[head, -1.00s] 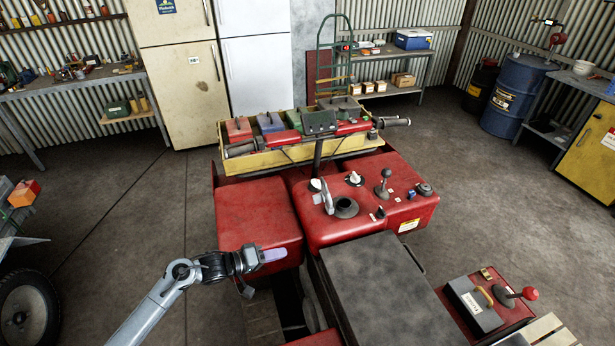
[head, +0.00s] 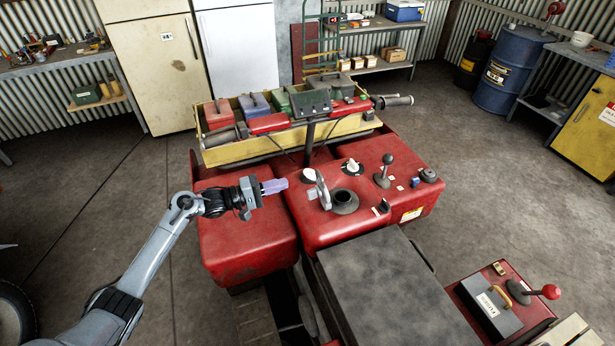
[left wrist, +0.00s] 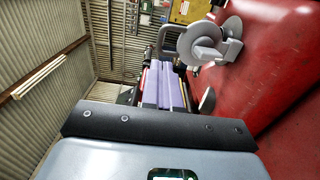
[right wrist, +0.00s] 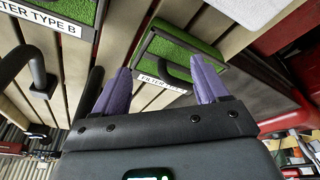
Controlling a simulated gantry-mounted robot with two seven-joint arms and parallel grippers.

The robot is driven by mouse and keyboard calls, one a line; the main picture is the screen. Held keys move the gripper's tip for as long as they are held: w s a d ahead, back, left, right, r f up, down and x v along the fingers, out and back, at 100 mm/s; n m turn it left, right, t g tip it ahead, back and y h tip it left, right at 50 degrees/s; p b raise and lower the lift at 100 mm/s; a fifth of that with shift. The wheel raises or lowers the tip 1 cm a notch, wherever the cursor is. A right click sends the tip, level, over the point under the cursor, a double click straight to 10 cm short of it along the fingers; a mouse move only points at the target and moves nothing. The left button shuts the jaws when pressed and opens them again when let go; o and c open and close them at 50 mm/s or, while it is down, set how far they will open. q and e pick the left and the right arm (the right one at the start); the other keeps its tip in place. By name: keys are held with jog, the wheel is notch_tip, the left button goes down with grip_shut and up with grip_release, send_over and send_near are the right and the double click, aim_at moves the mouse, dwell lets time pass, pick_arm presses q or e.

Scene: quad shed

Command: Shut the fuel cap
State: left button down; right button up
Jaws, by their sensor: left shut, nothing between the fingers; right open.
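The grey fuel cap (head: 322,189) stands raised on its hinge on the red quad body, beside the dark open filler neck (head: 345,200). In the left wrist view the cap (left wrist: 203,46) shows as a round grey disc with a handle-like loop, ahead and to the right of the fingers. My left gripper (head: 275,186) is shut and empty, its purple fingertips pointing at the cap from the left with a gap between. It also shows in the left wrist view (left wrist: 166,85). My right gripper (right wrist: 163,82) is open, seen only in the right wrist view.
White knobs (head: 309,175) and a black lever (head: 384,170) stand near the filler. The handlebar and yellow crate (head: 290,146) lie behind. A green-topped filter box (right wrist: 176,55) on wooden slats is in front of my right gripper. A grey seat (head: 375,280) is nearer.

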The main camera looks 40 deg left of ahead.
aim_at(317, 174)
pick_arm(q)
jog(key=x, duration=0.9)
jog(key=shift+w, duration=0.1)
